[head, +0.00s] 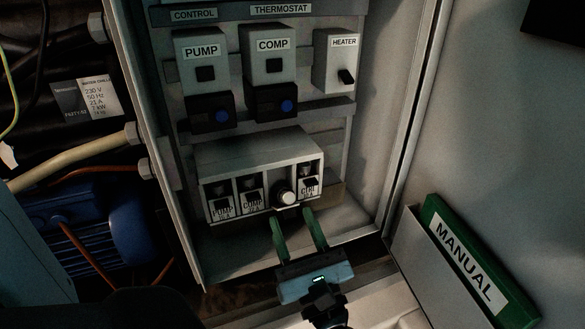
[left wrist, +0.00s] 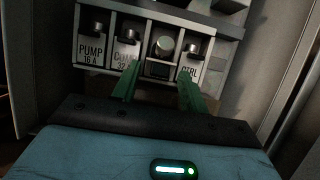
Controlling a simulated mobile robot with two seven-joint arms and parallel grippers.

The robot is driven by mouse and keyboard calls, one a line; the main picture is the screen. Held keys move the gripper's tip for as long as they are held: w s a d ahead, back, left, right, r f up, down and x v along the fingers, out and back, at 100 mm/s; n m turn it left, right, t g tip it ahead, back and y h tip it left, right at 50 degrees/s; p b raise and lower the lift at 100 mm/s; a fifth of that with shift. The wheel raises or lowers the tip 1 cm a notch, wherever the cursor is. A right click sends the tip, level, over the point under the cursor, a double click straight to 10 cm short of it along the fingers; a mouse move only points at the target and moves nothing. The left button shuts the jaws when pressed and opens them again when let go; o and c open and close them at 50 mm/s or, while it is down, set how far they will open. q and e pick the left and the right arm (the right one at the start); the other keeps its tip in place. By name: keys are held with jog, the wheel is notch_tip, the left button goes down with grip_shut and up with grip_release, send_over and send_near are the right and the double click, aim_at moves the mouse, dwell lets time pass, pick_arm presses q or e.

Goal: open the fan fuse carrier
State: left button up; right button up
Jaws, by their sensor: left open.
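The fuse block (head: 255,152) is a pale box low in the cabinet with a row of fuse carriers. The pump carrier (head: 221,206) and comp carrier (head: 252,197) are on the left, and the ctrl carrier (head: 310,185) is at the right end. Between comp and ctrl, the third position shows a bright round end (head: 286,197) over a dark lower part; no fan label is readable there. It also shows in the left wrist view (left wrist: 164,45). My left gripper (head: 292,213) is open and empty, its green fingers just below and in front of that position.
Above are the PUMP (head: 204,52) and COMP (head: 272,43) units and the HEATER switch (head: 338,62). The cabinet's side wall and frame edge stand on the right. A green manual (head: 470,262) sits in a door pocket. Pipes and a blue motor (head: 95,225) are left.

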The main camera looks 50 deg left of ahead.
pick_arm(q)
jog(key=shift+w+a+r, duration=0.25)
jog(key=shift+a, duration=0.25)
pick_arm(e)
jog(key=shift+w, duration=0.4)
